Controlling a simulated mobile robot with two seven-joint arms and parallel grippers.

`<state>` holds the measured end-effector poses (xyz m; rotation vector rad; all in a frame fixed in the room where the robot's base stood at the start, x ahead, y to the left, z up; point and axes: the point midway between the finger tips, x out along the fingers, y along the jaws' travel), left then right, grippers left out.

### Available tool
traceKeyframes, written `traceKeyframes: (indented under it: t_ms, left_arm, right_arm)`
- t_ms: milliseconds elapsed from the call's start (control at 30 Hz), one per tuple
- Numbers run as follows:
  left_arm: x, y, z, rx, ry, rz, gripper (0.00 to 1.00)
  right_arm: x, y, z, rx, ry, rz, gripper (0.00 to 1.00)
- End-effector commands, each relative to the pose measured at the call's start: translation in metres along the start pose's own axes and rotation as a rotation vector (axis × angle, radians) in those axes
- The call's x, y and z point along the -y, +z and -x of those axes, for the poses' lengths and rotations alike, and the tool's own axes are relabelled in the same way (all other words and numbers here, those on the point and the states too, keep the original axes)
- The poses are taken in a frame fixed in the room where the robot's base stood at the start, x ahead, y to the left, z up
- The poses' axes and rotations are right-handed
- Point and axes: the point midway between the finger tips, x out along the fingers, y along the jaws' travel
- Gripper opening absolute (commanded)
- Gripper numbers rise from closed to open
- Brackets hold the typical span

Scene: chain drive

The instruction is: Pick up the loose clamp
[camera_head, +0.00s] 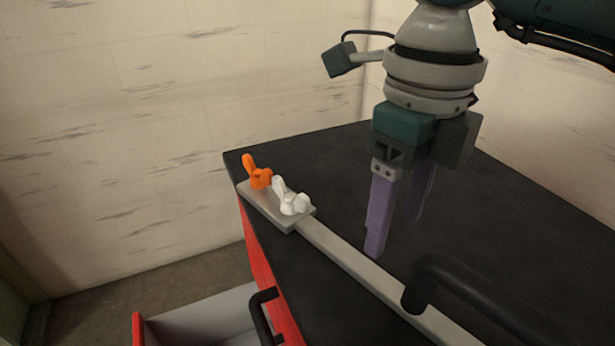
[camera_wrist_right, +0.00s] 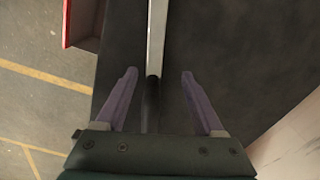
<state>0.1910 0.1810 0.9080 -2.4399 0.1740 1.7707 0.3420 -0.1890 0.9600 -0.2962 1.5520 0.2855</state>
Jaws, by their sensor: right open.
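An orange clamp-like piece (camera_head: 258,173) and a white clamp-like piece (camera_head: 291,199) sit side by side on a grey plate (camera_head: 265,212) at the far left corner of the dark bench top. I cannot tell which of them is the loose clamp. My right gripper (camera_head: 394,232) is open and empty, its purple fingers pointing down over the bench, to the right of both pieces and apart from them. In the right wrist view the open fingers (camera_wrist_right: 159,75) show with neither clamp between them. My left gripper is not in view.
A grey rail (camera_head: 350,258) runs from the plate toward the front right; it shows in the wrist view (camera_wrist_right: 157,32). A thick black curved bar (camera_head: 440,272) rises near it. An open red-edged drawer (camera_head: 195,322) is below left. The dark bench top (camera_head: 325,165) is clear behind the rail.

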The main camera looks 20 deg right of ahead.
Motion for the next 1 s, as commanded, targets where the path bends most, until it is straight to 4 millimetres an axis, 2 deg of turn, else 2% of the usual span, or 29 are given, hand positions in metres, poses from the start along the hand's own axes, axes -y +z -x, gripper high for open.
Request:
traceKeyframes:
  t_ms: [100, 267, 533, 833, 1000]
  left_arm:
    - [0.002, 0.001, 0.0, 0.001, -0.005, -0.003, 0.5]
    - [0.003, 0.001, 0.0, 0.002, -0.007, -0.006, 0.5]
    - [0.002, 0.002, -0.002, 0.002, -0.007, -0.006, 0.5]
    - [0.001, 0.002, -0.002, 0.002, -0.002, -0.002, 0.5]
    - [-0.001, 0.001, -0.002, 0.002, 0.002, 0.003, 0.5]
  right_arm:
    - [-0.002, 0.0, -0.018, -0.002, 0.004, 0.002, 0.7]
    - [-0.003, 0.0, -0.031, -0.001, 0.005, 0.002, 0.7]
    - [-0.007, 0.002, -0.071, -0.001, 0.005, 0.002, 0.7]
    - [-0.007, 0.003, -0.077, 0.002, 0.006, 0.004, 0.7]
    - [-0.007, 0.003, -0.077, 0.002, 0.005, 0.004, 0.52]
